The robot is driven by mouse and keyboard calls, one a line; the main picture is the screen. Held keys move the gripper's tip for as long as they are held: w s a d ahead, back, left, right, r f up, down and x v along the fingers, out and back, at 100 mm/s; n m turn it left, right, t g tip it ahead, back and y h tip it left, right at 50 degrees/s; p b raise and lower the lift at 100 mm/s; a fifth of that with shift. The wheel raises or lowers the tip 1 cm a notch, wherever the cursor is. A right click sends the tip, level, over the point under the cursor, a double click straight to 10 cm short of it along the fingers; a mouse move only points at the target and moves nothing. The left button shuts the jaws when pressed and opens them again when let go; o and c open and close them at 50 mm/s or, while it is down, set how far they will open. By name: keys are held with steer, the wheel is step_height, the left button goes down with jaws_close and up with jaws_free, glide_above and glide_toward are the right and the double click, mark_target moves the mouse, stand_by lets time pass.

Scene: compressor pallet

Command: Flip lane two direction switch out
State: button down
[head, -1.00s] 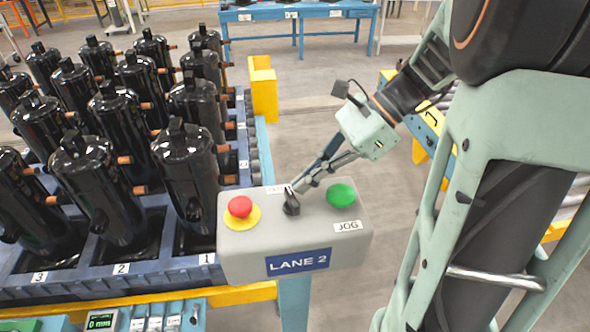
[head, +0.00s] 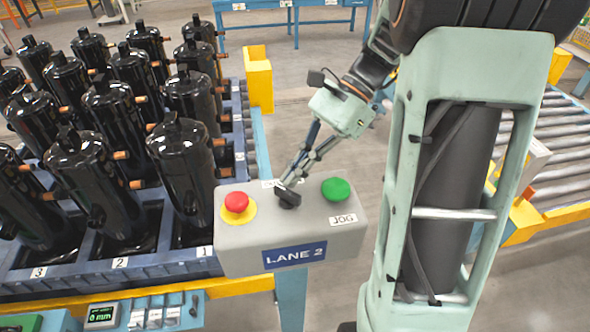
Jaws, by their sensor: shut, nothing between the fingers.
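The lane two control box (head: 235,258) is grey with a blue "LANE 2" label (head: 294,256). Its black direction switch (head: 289,198) sits between a red button and a green button, with its handle slanting toward the upper left. My gripper (head: 290,181) comes down from the upper right, its fingers shut and empty. The fingertips are right at the back of the switch and seem to touch it. They partly hide a small white label (head: 268,184) behind the switch.
The red stop button (head: 236,202) on a yellow base is left of the switch, the green jog button (head: 336,189) right. Black compressors (head: 185,160) fill the blue pallet (head: 170,257) at left. A roller conveyor (head: 560,150) is at right. Floor behind the box is open.

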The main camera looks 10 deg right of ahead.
steer(key=shift+s+a+f, duration=0.1)
steer(key=shift+s+a, duration=0.05)
steer(key=shift+s, duration=0.3)
steer(key=shift+w+d+r, duration=0.15)
steer(key=shift+d+r, duration=0.05)
steer(key=shift+r, duration=0.15)
steer(key=v, duration=1.1)
steer(key=shift+w+d, duration=0.2)
steer(key=shift+d, duration=0.15)
